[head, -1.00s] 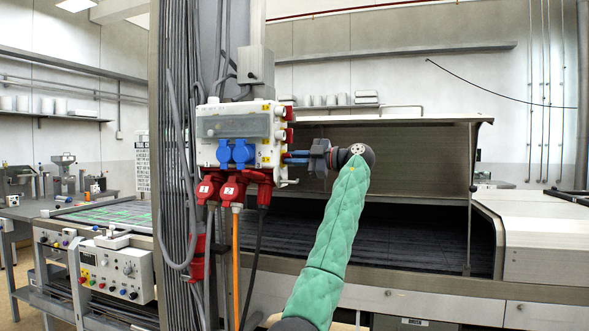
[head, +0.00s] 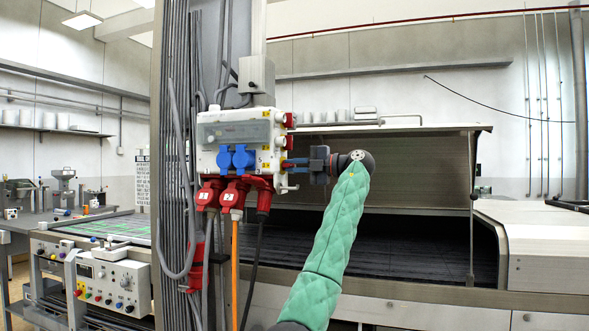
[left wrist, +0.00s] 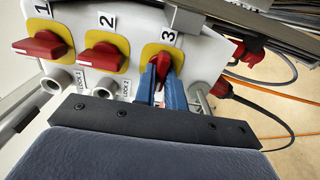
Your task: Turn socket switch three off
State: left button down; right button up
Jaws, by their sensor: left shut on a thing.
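The white socket box (head: 207,131) is on the column in the head view. In the left wrist view, its side face carries three red switches on yellow plates, numbered 1 to 3. Switch three (left wrist: 162,65) is the rightmost, with its red handle upright in the picture. Switch one (left wrist: 38,46) and switch two (left wrist: 104,56) have handles lying roughly crosswise. My left gripper (left wrist: 161,80) has its blue fingers shut on the handle of switch three; the fingers hide part of it. The left gripper (head: 297,164) reaches the box from the right in the head view. My right gripper is not visible.
Two blue sockets (head: 242,158) and red plugs (head: 208,193) with hanging cables are on the front and underside of the box. Grey conduits run along the column. A dryer hood (head: 400,165) stands behind my arm. A control unit (head: 110,284) is at lower left.

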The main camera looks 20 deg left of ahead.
pick_arm(q)
jog(key=shift+f, duration=0.1)
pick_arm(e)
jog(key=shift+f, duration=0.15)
pick_arm(q)
jog(key=c, duration=1.5)
grip_release()
jog(key=shift+o, duration=0.2)
jog(key=shift+d, duration=0.1)
jog(key=shift+d, duration=0.55)
jog(key=d, duration=0.6)
jog(key=shift+s+d+b, duration=0.15)
jog(key=shift+d+b, duration=0.15)
jog(key=shift+b, duration=0.15)
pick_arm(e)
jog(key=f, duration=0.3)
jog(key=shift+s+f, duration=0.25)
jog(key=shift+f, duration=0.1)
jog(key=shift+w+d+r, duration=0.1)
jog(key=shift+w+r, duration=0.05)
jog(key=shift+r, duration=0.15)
